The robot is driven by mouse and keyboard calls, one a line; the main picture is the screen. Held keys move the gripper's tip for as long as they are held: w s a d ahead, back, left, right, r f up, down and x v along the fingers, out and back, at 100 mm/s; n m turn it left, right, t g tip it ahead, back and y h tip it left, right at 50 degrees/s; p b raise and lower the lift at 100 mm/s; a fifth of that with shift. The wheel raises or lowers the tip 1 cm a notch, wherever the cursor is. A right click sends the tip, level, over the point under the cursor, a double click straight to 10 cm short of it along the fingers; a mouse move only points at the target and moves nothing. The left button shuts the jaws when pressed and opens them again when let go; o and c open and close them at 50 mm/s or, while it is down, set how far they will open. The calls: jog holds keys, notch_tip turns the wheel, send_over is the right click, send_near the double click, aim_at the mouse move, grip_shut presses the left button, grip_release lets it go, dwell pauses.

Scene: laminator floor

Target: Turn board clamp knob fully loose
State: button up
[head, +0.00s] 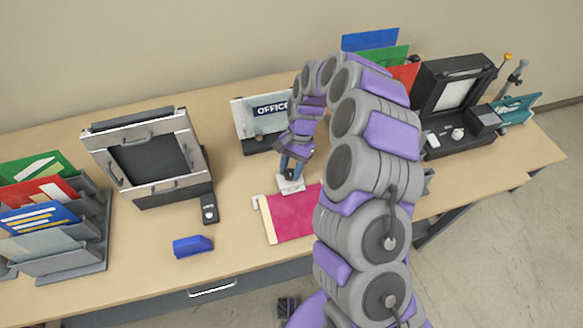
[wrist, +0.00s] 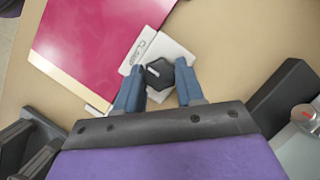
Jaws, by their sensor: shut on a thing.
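The board clamp knob (wrist: 158,73) is a black lobed knob with a pale mark on its top. It sits on a white clamp plate (wrist: 176,51) at the edge of a crimson board (wrist: 90,40). My gripper (wrist: 160,85) has its two blue fingers on either side of the knob, shut on it. In the head view my gripper (head: 291,170) reaches down onto the clamp plate (head: 290,184) at the top of the crimson board (head: 297,214). The knob is mostly hidden there by the fingers. How far the knob is turned cannot be told.
An office sign (head: 262,118) stands close behind the gripper. A framed black panel (head: 150,158), a small black device (head: 209,209) and a blue block (head: 192,246) are to the left. A black open case (head: 452,95) is at the right.

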jog(key=shift+w, duration=0.1)
jog(key=shift+r+n, duration=0.1)
jog(key=shift+n, duration=0.2)
jog(key=n+h+p, duration=0.1)
jog(key=n+p, duration=0.1)
jog(key=n, duration=0.1)
jog(key=shift+w, duration=0.1)
jog(key=n, duration=0.1)
jog(key=n+h+p, duration=0.1)
jog(key=n, duration=0.1)
jog(key=n+h+p, duration=0.1)
jog(key=n, duration=0.1)
jog(key=shift+a+r, duration=0.1)
jog(key=shift+a, duration=0.15)
jog(key=n+h+p, duration=0.1)
jog(key=n, duration=0.2)
jog(key=n+h+p, duration=0.1)
jog(key=n+p, duration=0.1)
jog(key=shift+a+n+t, duration=0.1)
jog(key=shift+n+t, duration=0.3)
jog(key=shift+a+n+t+h+p, duration=0.15)
jog(key=shift+n+t+h+p, duration=0.35)
jog(key=shift+n+p, duration=0.95)
jog(key=shift+n, duration=0.45)
